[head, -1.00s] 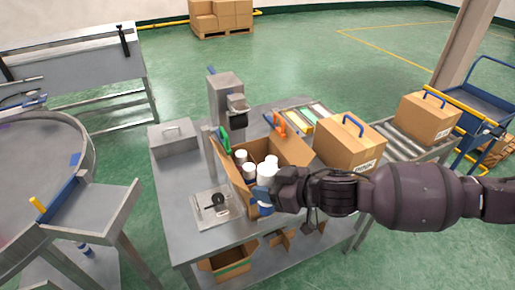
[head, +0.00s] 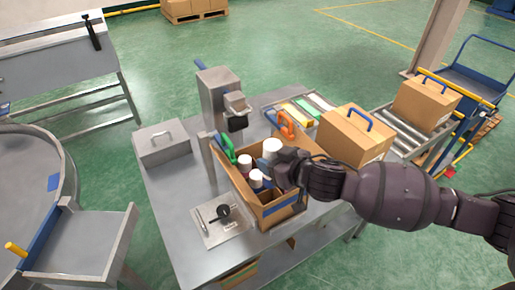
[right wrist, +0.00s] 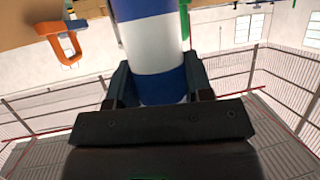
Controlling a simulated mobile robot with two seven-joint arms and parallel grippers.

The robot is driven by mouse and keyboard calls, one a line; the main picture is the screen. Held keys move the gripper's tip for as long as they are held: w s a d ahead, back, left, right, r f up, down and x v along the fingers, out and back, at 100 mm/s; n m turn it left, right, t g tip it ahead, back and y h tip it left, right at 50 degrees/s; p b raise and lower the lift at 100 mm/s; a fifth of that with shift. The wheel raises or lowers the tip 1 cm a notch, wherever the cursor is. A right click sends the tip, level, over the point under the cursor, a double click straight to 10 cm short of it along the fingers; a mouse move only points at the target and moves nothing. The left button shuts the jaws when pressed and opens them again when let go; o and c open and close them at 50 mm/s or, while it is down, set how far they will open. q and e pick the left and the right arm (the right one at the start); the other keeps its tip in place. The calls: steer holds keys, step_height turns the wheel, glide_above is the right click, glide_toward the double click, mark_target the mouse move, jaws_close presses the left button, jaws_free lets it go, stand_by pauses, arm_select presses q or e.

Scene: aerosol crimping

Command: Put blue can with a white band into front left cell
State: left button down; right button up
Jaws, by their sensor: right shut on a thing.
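The blue can with a white band (right wrist: 155,62) fills the middle of the right wrist view, with blue above and below the band. My right gripper (right wrist: 158,88) is shut around its lower part. In the head view the right gripper (head: 270,174) is over the right side of the open cardboard box (head: 270,220), among white-topped cans. My left gripper is out of view.
A green clip (head: 228,148) and an orange clip (head: 287,124) sit at the box's edges. A metal press (head: 218,95) stands behind left, a plate with a black knob (head: 222,222) in front left. A closed carton (head: 354,136) is to the right.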

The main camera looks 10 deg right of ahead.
mark_target(270, 186)
steer(key=shift+w+a, duration=0.15)
steer(key=shift+w, duration=0.1)
steer(key=shift+s+f, duration=0.1)
steer(key=shift+f, duration=5.1)
steer(key=o, duration=1.1)
steer(key=shift+s, duration=0.15)
